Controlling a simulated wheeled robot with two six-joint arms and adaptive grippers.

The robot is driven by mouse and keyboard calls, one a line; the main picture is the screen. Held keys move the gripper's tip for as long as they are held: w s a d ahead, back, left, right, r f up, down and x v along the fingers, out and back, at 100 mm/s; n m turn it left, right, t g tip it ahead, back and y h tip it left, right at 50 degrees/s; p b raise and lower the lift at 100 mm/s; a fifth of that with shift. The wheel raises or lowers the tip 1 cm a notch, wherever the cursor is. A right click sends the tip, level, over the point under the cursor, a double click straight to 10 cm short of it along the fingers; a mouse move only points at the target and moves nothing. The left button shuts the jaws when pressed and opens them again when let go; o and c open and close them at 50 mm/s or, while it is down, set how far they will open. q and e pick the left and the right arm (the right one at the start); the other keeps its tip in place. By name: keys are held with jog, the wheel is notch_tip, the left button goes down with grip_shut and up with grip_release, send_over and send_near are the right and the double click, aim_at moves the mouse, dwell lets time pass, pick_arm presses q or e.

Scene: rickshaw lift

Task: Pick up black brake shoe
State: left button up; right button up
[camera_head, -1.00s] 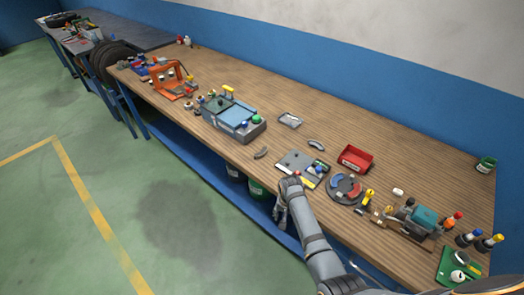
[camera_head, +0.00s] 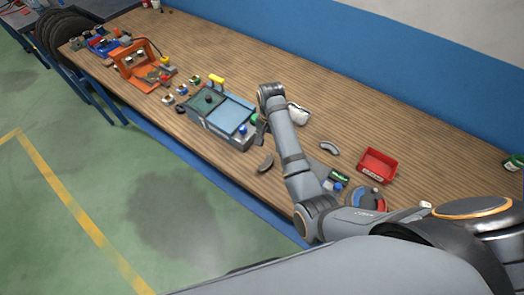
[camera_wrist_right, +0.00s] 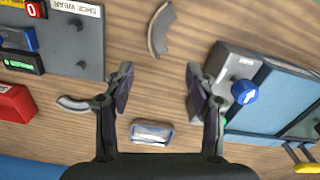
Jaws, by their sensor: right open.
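A dark grey curved shoe (camera_head: 265,163) lies on the wooden table near its front edge; it also shows at the top of the right wrist view (camera_wrist_right: 160,30). A second curved grey shoe (camera_head: 329,148) lies farther back, by the red bin, and shows beyond the left finger in the wrist view (camera_wrist_right: 73,103). I cannot tell for sure which is the black one. My right gripper (camera_wrist_right: 160,80) is open and empty above bare table between the two shoes, with the first shoe ahead of its fingertips. In the head view its fingers are largely hidden by the arm. My left gripper is not in view.
A grey-blue box with knobs (camera_head: 222,115) stands close to the right gripper. A small pale tray (camera_wrist_right: 152,132) lies beneath the gripper's near side. A panel marked "shoe wear" (camera_wrist_right: 62,40) and a red bin (camera_head: 377,166) are on the other side.

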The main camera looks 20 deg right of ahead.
aim_at(268, 161)
jog(key=s+f, duration=0.1)
jog(key=f+p, duration=0.1)
jog(key=f, duration=0.1)
jog(key=shift+s, duration=0.35)
jog(key=shift+w+f, duration=0.25)
jog(key=shift+f, duration=0.3)
jog(key=shift+w+f, duration=0.25)
jog(key=shift+f, duration=0.25)
jog(key=shift+s+a+f+p, duration=0.1)
jog(key=shift+s+f+p, duration=0.05)
jog(key=shift+f+p, duration=0.25)
jog(key=shift+s+a+f+p, duration=0.1)
jog(key=shift+f+p, duration=0.15)
jog(key=shift+f, duration=0.25)
notch_tip(268, 161, down, 3)
jog(key=shift+f, duration=0.1)
pick_arm(q)
jog(key=shift+s+r, duration=1)
jog(key=shift+r, duration=0.2)
pick_arm(e)
grip_shut()
